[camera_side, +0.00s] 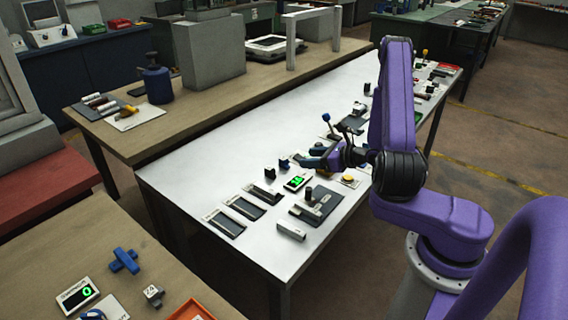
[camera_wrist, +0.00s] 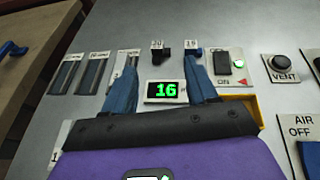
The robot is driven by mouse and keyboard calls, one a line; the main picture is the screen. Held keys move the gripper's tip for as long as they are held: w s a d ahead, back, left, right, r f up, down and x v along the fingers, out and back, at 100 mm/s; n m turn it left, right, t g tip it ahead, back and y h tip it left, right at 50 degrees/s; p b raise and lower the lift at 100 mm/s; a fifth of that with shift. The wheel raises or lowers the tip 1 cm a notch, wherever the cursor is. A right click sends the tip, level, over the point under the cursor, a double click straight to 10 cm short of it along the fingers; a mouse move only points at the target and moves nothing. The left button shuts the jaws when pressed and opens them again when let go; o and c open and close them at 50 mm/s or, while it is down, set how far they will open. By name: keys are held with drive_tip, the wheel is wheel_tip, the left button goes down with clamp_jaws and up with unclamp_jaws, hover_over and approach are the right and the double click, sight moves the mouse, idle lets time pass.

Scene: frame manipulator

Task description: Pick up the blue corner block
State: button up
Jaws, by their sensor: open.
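A small blue block (camera_wrist: 191,51) with a white numbered label stands on the white table, just beyond my right fingertip in the wrist view; the finger partly hides it. A similar dark block (camera_wrist: 161,57) stands to its left, between the fingertips in that view. In the side view, the blue block (camera_side: 284,163) and the dark block (camera_side: 270,172) stand left of my gripper (camera_side: 314,159). My gripper (camera_wrist: 161,65) has two blue fingers spread apart, with nothing between them that I can see held. It hovers above the table.
A display (camera_wrist: 165,92) reading a green 16 lies beneath the fingers. Slotted trays (camera_wrist: 92,72) lie left, and a switch panel (camera_wrist: 229,67) and VENT button (camera_wrist: 287,67) lie right. The table behind the blocks (camera_side: 235,155) is clear.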

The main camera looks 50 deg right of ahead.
drive_tip(key=s+d+f+m+h, duration=0.2)
drive_tip(key=d, duration=0.1)
approach(284, 158)
drive_tip(key=x, duration=0.3)
drive_tip(key=shift+w+a, duration=0.25)
drive_tip(key=shift+d+x, duration=0.15)
drive_tip(key=shift+x, duration=1.35)
drive_tip(key=shift+d+x, duration=0.15)
drive_tip(key=shift+x, duration=1.35)
drive_tip(key=shift+s, duration=0.1)
drive_tip(key=c, duration=1)
